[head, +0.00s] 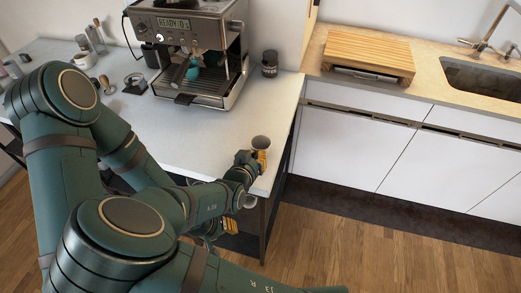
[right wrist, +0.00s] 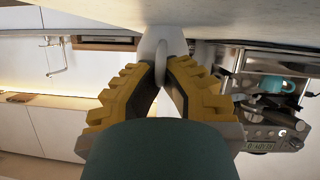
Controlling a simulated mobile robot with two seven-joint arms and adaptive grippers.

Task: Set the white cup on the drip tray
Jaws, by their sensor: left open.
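In the right wrist view, which is upside down, the yellow-backed fingers (right wrist: 163,66) close in on the handle of the cup (right wrist: 163,38), one on each side. The cup's base appears to touch the counter. The drip tray (head: 214,87) is at the base of the espresso machine (head: 196,30), farther back, and looks free of cups. My left gripper (head: 231,226) is open, low beside the counter's front edge; its fingertips are partly hidden.
The counter between cup and machine is clear. A wooden box (head: 368,55) and sink are on the right-hand worktop.

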